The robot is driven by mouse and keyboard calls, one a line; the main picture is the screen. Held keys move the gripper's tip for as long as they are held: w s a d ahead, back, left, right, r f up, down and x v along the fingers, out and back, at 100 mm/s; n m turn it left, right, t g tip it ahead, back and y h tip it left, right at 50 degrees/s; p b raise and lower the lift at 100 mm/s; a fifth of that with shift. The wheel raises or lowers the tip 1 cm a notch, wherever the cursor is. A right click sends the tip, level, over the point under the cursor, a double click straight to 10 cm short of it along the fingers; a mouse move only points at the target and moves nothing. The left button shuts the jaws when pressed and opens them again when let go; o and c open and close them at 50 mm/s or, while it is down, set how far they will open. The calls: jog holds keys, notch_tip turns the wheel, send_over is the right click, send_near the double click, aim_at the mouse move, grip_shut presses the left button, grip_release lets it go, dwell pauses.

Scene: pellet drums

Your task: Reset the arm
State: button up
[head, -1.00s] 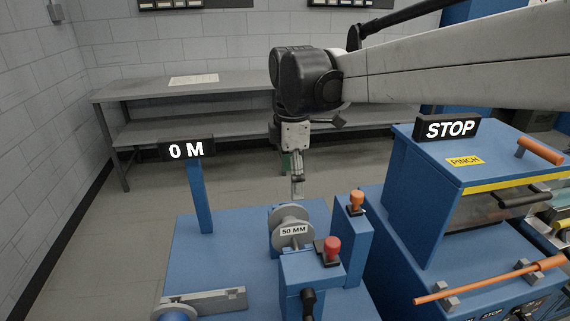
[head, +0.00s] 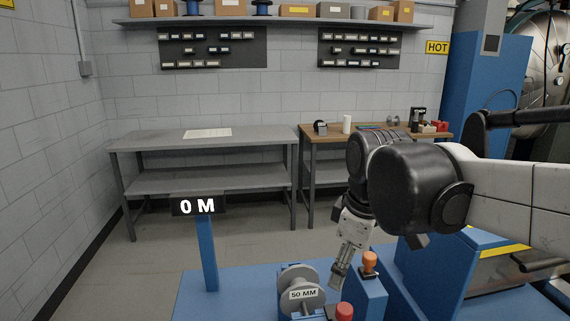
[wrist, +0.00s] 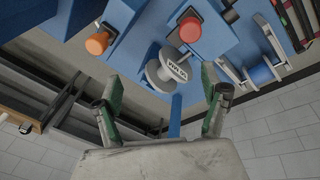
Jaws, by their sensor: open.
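My gripper (wrist: 160,115) is open and empty in the wrist view, its two green-padded fingers spread apart. In the head view my gripper (head: 341,274) hangs below my arm's dark wrist joint, tilted, just above and right of the grey spool marked 50 MM (head: 301,292). The spool also shows between and beyond the fingers in the wrist view (wrist: 166,72). Nothing is held. The fingertips are small in the head view.
An orange knob (head: 370,261) on a blue post and a red knob (head: 344,311) stand close to my gripper. A "0 M" display (head: 198,206) stands on a blue post at left. A grey bench (head: 200,143) and a wooden-topped bench (head: 365,136) stand behind; floor before them is clear.

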jog(key=s+d+f+m+t, duration=0.2)
jog(key=s+d+f+m, duration=0.1)
jog(key=s+d+m, duration=0.1)
jog(key=s+d+f+m+t, duration=0.2)
jog(key=s+d+f+m, duration=0.1)
jog(key=s+m, duration=0.4)
jog(key=shift+s+d+m+h, duration=0.2)
jog(key=shift+d+m+h, duration=0.1)
jog(key=shift+d, duration=0.15)
